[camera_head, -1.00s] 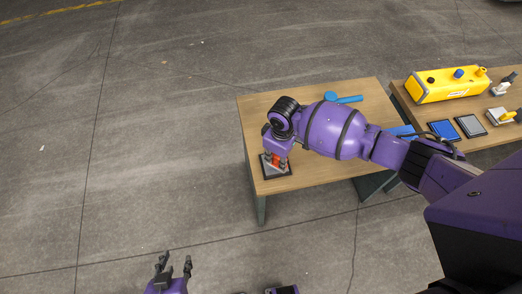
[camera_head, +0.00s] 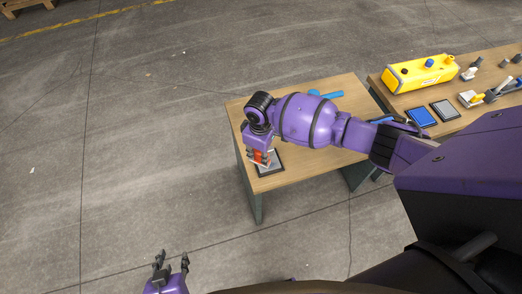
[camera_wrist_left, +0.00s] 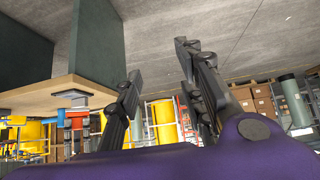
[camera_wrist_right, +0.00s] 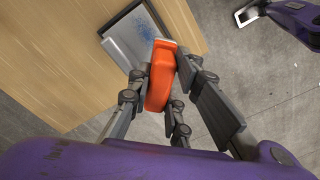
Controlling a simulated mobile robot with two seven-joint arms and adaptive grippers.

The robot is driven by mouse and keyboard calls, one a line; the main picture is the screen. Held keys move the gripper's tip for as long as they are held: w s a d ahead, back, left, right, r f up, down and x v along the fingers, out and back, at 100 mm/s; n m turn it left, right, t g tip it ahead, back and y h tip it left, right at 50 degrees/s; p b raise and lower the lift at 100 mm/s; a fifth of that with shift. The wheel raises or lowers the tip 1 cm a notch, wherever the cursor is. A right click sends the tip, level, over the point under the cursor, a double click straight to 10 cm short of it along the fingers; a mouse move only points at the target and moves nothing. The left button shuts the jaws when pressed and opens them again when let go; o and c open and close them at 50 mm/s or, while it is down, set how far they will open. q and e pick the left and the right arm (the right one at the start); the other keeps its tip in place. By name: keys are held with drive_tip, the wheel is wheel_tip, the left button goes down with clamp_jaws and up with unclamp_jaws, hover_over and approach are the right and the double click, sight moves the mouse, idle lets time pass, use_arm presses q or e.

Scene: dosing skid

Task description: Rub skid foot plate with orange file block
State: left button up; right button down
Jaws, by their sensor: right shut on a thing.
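The orange file block (camera_head: 259,157) is in my right gripper (camera_head: 259,153), which is shut on it above the left part of the skid foot plate (camera_head: 270,168). The right wrist view shows the orange block (camera_wrist_right: 160,75) between the fingers, over a corner of the plate. The plate (camera_wrist_right: 118,42) is grey with a dark border and a patch of blue marks. I cannot tell whether the block touches it. My left gripper (camera_head: 172,262) is open and empty, low and away from the table; its spread fingers also show in the left wrist view (camera_wrist_left: 160,75).
The plate lies near the left edge of a wooden table (camera_head: 310,150). A blue tool (camera_head: 325,94) lies at the table's back. A second table at right holds a yellow case (camera_head: 420,74), a blue pad (camera_head: 421,117) and a grey pad (camera_head: 445,110). The floor at left is clear.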

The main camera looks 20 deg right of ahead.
wheel_tip(320, 180, up, 2)
drive_tip(key=shift+w+r+p, duration=0.1)
drive_tip(key=shift+w+p, duration=0.05)
drive_tip(key=shift+p, duration=0.15)
drive_tip(key=shift+r, duration=0.4)
drive_tip(key=shift+f, duration=0.1)
